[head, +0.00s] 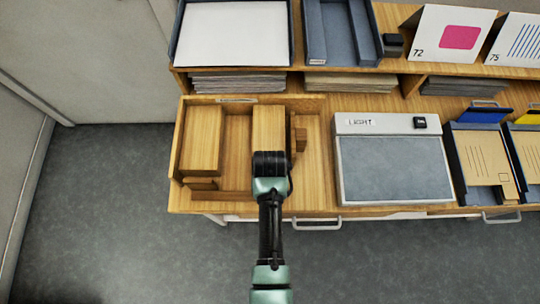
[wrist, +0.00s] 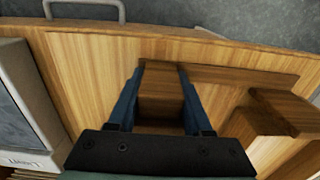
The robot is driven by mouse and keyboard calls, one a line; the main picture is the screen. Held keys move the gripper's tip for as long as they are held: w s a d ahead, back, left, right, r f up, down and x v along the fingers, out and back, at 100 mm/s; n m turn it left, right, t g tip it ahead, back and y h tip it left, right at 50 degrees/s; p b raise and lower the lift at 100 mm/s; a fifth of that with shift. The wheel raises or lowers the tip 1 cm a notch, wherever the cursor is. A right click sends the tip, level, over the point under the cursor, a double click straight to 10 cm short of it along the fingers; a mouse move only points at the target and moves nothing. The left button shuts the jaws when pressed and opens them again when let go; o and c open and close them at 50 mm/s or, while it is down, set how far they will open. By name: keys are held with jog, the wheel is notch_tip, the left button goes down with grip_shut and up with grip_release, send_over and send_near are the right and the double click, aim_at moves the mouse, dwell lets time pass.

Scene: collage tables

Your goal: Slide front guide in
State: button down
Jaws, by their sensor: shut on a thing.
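A shallow wooden frame (head: 174,160) sits at the left end of the wooden table, with raised wooden parts in it. My gripper (head: 271,165) is over the front part of this frame, just in front of a tall wooden block (head: 269,122). In the wrist view, my gripper (wrist: 161,75) has its two blue fingers on either side of a wooden piece (wrist: 160,90) and is shut on it. This piece may be the front guide; I cannot tell its full shape. In the head view my gripper hides it. A wooden strip (wrist: 240,76) lies beside it in the wrist view.
A second tall block (head: 205,130) stands at the frame's left, with small pieces (head: 200,184) before it. A stepped wooden piece (head: 299,138) is right of the gripper. A light box (head: 395,165) stands farther right. Shelves with trays and paper line the back.

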jog(key=shift+w, duration=1.2)
jog(key=shift+r, duration=0.1)
jog(key=shift+c, duration=1.6)
grip_release()
jog(key=shift+w, duration=0.15)
notch_tip(320, 180, up, 13)
jog(key=shift+f, duration=0.1)
